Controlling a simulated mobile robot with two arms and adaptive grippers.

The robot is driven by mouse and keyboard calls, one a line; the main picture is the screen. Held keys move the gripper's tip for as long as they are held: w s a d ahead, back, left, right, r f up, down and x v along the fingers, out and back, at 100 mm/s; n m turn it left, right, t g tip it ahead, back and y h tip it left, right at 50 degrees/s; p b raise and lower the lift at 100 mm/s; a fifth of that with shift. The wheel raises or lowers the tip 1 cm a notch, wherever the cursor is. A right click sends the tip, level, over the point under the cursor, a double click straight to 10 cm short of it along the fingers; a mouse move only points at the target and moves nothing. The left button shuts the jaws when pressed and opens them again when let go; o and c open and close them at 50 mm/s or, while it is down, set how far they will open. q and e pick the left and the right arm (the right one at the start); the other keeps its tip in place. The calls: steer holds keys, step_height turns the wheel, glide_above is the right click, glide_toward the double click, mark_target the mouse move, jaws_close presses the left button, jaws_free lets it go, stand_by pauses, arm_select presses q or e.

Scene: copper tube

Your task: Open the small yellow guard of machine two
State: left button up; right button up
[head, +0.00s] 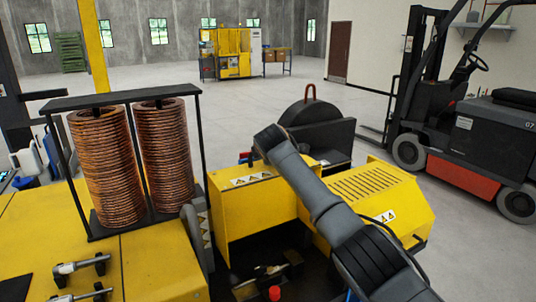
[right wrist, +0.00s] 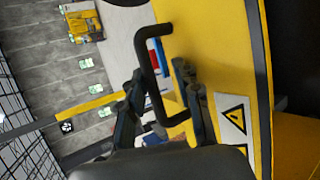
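A small yellow guard (head: 250,195) with warning stickers stands at the middle of the yellow machine in the head view. It also fills the right side of the right wrist view (right wrist: 228,60). Its black bar handle (right wrist: 150,68) shows in the right wrist view; in the head view my right wrist hides it. My right arm reaches in from the lower right to the guard's far top edge. My right gripper (right wrist: 160,85) has its fingers apart, one on either side of the handle; contact is unclear. The guard looks closed. My left gripper is not in view.
Two copper tube coils (head: 103,165) stand in a black frame at the left. A slotted yellow cover (head: 375,190) lies right of the guard. A black wheel housing (head: 320,130) is behind it. A forklift (head: 470,130) stands at the right. The floor behind is mostly clear.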

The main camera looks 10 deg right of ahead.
steer(key=shift+s+a+r, duration=0.1)
steer(key=shift+s+r, duration=0.25)
steer(key=shift+s, duration=0.2)
steer(key=v, duration=1)
steer(key=shift+s+r, duration=0.2)
steer(key=shift+s, duration=0.1)
steer(key=shift+c, duration=0.2)
